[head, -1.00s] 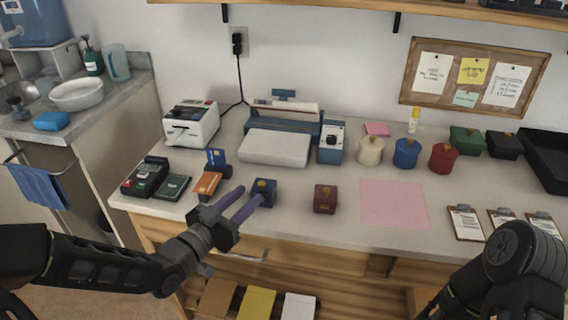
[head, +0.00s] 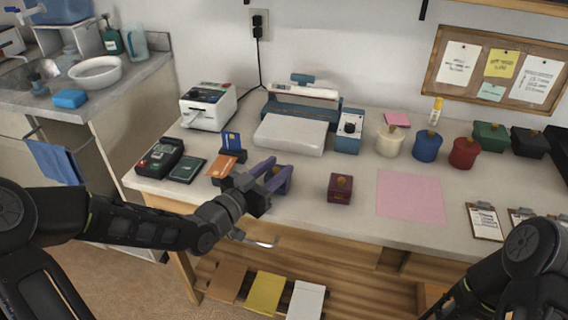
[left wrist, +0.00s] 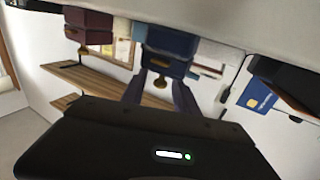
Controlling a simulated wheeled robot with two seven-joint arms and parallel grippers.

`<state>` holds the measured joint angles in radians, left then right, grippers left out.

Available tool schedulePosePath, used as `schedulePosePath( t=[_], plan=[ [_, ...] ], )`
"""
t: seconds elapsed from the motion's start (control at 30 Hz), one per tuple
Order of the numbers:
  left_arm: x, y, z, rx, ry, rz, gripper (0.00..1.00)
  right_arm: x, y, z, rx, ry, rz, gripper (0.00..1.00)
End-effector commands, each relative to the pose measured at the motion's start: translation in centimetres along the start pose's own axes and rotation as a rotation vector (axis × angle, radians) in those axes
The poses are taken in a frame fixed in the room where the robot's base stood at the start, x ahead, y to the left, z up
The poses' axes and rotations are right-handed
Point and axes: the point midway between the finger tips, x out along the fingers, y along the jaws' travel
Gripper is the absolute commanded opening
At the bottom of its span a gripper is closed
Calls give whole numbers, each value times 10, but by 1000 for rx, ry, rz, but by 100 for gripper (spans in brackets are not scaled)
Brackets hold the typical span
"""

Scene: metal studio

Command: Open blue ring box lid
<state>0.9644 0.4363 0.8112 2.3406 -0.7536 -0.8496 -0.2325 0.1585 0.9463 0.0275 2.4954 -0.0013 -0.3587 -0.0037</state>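The blue ring box (head: 283,187) stands on the counter, partly hidden by my left gripper in the head view. In the left wrist view, which is upside down, the blue box (left wrist: 170,42) hangs from the top with its gold knob (left wrist: 160,83) pointing down. Its lid looks closed. My left gripper (head: 277,167) is open, with one finger on each side of the box's upper part; I cannot tell whether they touch it. The fingers also show in the left wrist view (left wrist: 159,88). My right gripper is out of the head view; only its arm shows at lower right.
A burgundy box (head: 340,188) stands to the right, beside a pink sheet (head: 410,197). An orange card (head: 222,166) and a card terminal (head: 159,157) lie to the left. A white-and-blue machine (head: 290,134) stands behind. A drawer handle (head: 255,242) sits below the counter edge.

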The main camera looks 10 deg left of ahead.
Motion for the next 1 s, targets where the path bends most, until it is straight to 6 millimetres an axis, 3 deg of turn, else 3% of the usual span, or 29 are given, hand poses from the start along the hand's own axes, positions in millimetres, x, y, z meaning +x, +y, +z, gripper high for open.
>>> schedulePosePath(
  t=[0.2,0.53,1.0],
  plan=[
    [27,0,0,-2,1,1,36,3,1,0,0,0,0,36],
    [32,0,0,0,0,0,36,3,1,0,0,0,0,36],
    [32,0,0,-1,-1,0,0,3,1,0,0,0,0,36]
  ],
)
